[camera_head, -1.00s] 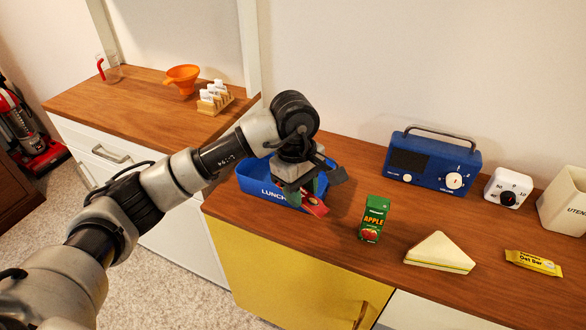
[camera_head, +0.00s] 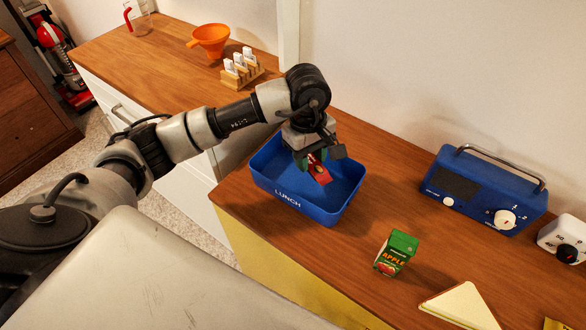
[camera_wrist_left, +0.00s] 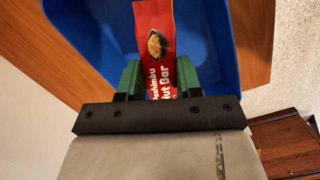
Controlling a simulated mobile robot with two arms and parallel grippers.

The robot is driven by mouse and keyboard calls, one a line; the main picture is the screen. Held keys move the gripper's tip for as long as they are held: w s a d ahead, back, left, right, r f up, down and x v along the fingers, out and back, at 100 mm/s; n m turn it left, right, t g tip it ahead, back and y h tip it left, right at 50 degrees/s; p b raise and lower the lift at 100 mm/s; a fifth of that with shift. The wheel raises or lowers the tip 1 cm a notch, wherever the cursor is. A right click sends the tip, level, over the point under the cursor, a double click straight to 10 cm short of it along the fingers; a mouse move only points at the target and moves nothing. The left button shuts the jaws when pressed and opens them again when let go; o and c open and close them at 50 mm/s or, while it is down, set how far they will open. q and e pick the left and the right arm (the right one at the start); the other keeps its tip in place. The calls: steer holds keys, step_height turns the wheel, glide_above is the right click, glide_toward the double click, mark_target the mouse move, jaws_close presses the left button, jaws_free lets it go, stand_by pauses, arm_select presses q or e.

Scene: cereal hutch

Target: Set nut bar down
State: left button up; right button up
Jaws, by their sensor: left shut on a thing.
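My left gripper (camera_head: 312,160) is shut on the red nut bar (camera_head: 320,174). The bar hangs tilted over the inside of the blue lunch box (camera_head: 296,208), which stands open on the wooden counter. In the left wrist view the nut bar (camera_wrist_left: 155,45) lies between the green fingertips (camera_wrist_left: 160,80), with the blue box (camera_wrist_left: 215,40) behind it. I cannot tell whether the bar's lower end touches the box floor. My right gripper is not in view.
A green apple juice carton (camera_head: 396,254) stands right of the box. A sandwich (camera_head: 462,306) lies at the front edge. A blue radio (camera_head: 484,190) and a white timer (camera_head: 565,240) stand behind. An orange funnel (camera_head: 210,40) and a rack (camera_head: 243,72) sit on the left counter.

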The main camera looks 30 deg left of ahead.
mark_target(292, 182)
arm_select(q)
steer(key=a+f, duration=0.1)
steer(key=a, duration=0.1)
steer(key=s+a+f, duration=0.1)
steer(key=shift+s+a+f+p, duration=0.2)
steer(key=shift+a+f+p, duration=0.1)
steer(key=shift+a+f, duration=0.1)
step_height(292, 182, down, 4)
steer(key=shift+r+p, duration=0.15)
steer(key=shift+p, duration=0.2)
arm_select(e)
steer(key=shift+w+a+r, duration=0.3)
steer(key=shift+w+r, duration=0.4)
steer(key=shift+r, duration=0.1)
arm_select(q)
steer(key=shift+f, duration=0.25)
steer(key=o, duration=0.9)
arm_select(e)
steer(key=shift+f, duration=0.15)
arm_select(q)
steer(key=shift+r, duration=0.15)
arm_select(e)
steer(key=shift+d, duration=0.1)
